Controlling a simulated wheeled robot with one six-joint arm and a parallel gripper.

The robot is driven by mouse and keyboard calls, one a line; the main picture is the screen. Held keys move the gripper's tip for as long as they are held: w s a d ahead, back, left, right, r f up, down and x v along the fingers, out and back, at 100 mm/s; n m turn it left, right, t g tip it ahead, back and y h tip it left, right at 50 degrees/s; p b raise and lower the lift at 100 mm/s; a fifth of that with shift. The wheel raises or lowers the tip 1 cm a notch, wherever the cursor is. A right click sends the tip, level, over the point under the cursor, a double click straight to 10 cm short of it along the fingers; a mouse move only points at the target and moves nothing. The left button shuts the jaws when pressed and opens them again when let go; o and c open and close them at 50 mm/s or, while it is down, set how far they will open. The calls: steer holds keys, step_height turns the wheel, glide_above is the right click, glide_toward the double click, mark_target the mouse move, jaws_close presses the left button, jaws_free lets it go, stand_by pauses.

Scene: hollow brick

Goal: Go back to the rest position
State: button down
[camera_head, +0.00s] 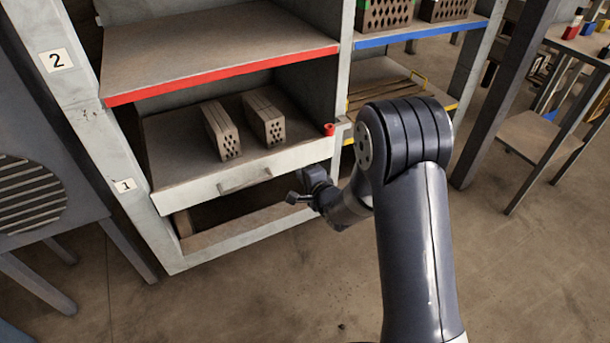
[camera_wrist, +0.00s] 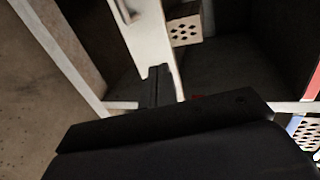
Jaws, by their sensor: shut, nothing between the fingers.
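My gripper (camera_head: 297,198) is in front of the shelf unit, at the right end of the white drawer front (camera_head: 245,178). It is shut and empty. In the wrist view the gripper (camera_wrist: 160,72) shows as dark fingers in front of the white drawer front (camera_wrist: 150,35). Two hollow bricks stand apart on the drawer level, a left brick (camera_head: 220,132) and a right brick (camera_head: 264,120). One hollow brick (camera_wrist: 185,30) shows in part in the wrist view. My arm hides part of the unit's right side.
A red-edged shelf (camera_head: 220,72) lies above the bricks. A small red cup-like object (camera_head: 329,129) sits at the drawer's right corner. More bricks (camera_head: 384,14) stand on a blue-edged shelf (camera_head: 420,32). A table (camera_head: 545,135) stands at the right. The floor (camera_head: 270,290) in front is clear.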

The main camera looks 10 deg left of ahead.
steer(key=shift+s+d+r, duration=0.15)
steer(key=shift+s+d, duration=0.2)
steer(key=shift+s, duration=0.15)
